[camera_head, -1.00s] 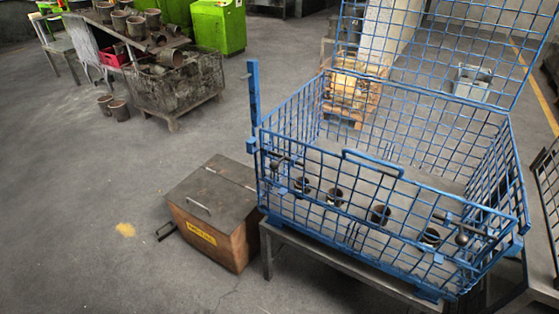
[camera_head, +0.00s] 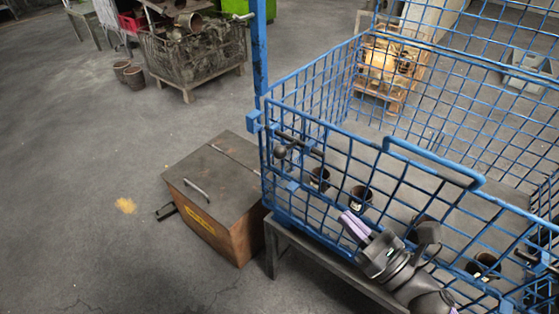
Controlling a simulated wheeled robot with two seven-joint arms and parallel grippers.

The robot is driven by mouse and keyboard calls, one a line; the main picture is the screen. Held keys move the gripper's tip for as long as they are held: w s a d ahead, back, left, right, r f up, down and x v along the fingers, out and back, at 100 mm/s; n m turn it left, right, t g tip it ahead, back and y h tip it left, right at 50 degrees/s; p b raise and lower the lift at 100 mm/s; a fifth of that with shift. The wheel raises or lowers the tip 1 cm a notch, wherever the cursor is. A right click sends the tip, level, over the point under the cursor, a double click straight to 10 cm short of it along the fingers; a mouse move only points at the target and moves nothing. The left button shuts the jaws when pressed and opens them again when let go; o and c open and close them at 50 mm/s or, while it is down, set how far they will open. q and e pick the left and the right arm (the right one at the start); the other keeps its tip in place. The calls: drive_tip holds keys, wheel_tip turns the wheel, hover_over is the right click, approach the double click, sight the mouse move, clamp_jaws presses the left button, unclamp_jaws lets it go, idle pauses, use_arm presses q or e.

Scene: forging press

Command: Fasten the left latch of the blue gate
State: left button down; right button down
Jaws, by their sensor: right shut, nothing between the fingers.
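The blue gate (camera_head: 385,178) is the front wire-mesh panel of a blue mesh crate, with a raised handle bar at its top. The left latch (camera_head: 281,152) is a dark bolt with a round knob near the gate's upper left corner, beside the blue corner post. How far the bolt reaches into the post is too small to tell. My right gripper (camera_head: 349,226) is in front of the gate's lower middle, below and right of the latch and apart from it. Its purple-grey fingers are shut and empty, pointing up and left. My left gripper is not in view.
The crate stands on a grey metal table (camera_head: 325,262) and holds several dark cups (camera_head: 361,198). A brown lidded box (camera_head: 222,190) sits on the floor to its left. A tall blue post (camera_head: 259,55) rises at the left corner.

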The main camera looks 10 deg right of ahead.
use_arm(q)
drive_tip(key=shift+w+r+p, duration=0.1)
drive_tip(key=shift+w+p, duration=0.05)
drive_tip(key=shift+p, duration=0.15)
use_arm(e)
drive_tip(key=w+a+r, duration=0.1)
drive_tip(key=w+a, duration=0.2)
drive_tip(key=w, duration=0.3)
drive_tip(key=w+a+r+n, duration=0.1)
drive_tip(key=w+a+r, duration=0.1)
drive_tip(key=w, duration=0.4)
drive_tip(key=shift+a+r+y, duration=0.3)
drive_tip(key=shift+a+y, duration=0.1)
drive_tip(key=shift+a, duration=0.45)
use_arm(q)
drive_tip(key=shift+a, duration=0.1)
use_arm(e)
drive_tip(key=shift+w, duration=0.1)
